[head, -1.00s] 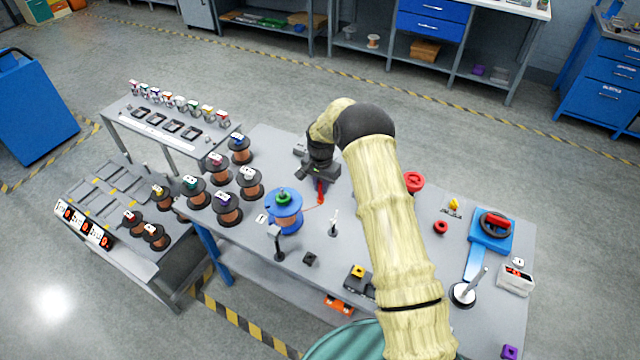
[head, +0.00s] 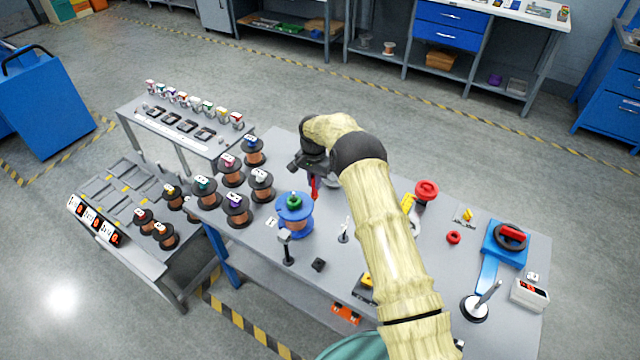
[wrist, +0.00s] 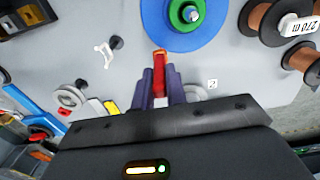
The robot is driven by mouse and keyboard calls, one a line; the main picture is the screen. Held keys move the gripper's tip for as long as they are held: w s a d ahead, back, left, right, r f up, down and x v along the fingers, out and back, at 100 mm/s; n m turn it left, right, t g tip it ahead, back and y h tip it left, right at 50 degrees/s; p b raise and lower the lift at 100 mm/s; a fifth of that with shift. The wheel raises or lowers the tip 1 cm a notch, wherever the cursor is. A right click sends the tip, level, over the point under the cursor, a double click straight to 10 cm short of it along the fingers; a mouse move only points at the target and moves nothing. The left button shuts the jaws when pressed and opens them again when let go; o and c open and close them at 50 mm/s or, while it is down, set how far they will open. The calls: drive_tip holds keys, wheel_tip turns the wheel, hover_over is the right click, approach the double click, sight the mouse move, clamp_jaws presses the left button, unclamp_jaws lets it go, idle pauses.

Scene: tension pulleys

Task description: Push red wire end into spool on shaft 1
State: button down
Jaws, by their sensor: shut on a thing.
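My gripper (wrist: 161,85) is shut on a red wire end (wrist: 160,66), a slim red piece pointing forward between the fingers. In the head view the red wire end (head: 314,187) hangs below my wrist, up and to the right of the blue spool. The blue spool (head: 295,228) has copper winding and a green nut (head: 294,200) on its shaft. In the wrist view the blue flange (wrist: 160,25) is just beyond the red tip, with a small gap in the picture. Whether they touch in depth cannot be told. The spool's wire slot is not visible.
Several copper spools (head: 237,210) stand left of the blue spool. A small post (head: 287,250) stands in front of it and a white hook stand (head: 344,232) to its right. A red knob (head: 427,191) and a blue crank fixture (head: 505,240) are farther right.

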drive_tip(key=shift+s+r, duration=0.1)
drive_tip(key=shift+s, duration=0.05)
drive_tip(key=shift+r, duration=0.1)
drive_tip(key=shift+d+r+p, duration=0.15)
drive_tip(key=shift+r+p, duration=0.25)
drive_tip(key=shift+r, duration=0.55)
drive_tip(key=shift+f, duration=0.1)
drive_tip(key=w+a+b, duration=0.1)
drive_tip(key=a, duration=0.1)
drive_tip(key=w+a+b, duration=0.1)
drive_tip(key=w+a, duration=0.1)
drive_tip(key=shift+a+b, duration=0.1)
drive_tip(key=shift+b, duration=0.25)
